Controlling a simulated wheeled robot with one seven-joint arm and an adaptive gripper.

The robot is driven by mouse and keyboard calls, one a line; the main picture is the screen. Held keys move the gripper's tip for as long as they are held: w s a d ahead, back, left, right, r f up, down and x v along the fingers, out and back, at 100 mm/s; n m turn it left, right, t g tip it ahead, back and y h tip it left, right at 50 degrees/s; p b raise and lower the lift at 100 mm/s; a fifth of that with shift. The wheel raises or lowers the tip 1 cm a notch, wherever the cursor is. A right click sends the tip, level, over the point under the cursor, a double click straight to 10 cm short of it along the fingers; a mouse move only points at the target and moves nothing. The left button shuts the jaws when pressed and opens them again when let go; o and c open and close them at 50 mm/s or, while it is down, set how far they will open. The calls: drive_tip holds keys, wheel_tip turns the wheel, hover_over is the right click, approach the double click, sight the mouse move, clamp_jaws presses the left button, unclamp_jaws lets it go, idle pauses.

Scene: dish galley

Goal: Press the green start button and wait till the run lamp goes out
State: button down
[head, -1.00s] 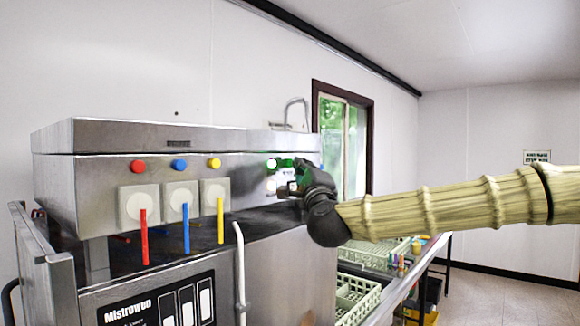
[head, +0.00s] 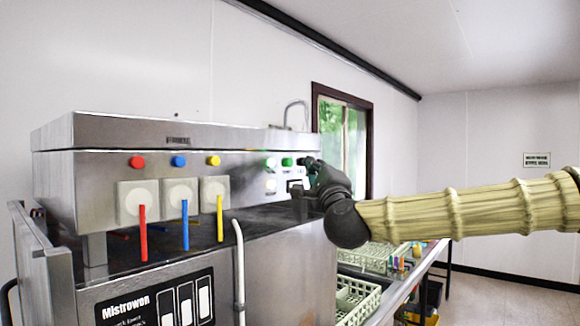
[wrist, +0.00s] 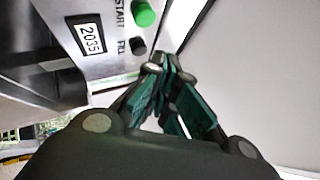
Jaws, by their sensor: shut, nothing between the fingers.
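The green start button (head: 287,162) is on the steel machine's front panel. In the wrist view the green button (wrist: 143,14) sits beside the word START. My gripper (head: 308,172) is at the right end of the panel. In the wrist view my gripper (wrist: 156,66) is shut and empty, its tips near the black FILL button (wrist: 138,45) and apart from the green button. Whether the tips touch the panel is unclear.
A display (wrist: 90,38) is on the panel. Red, blue and yellow knobs (head: 179,162) and matching levers (head: 185,225) are at the left. A white pipe (head: 239,270) stands in front. Pale racks (head: 357,298) are below my arm. A window (head: 343,140) is behind.

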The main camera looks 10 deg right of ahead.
drive_tip(key=shift+s+d, duration=0.7)
drive_tip(key=shift+s, duration=0.2)
drive_tip(key=shift+r, duration=0.1)
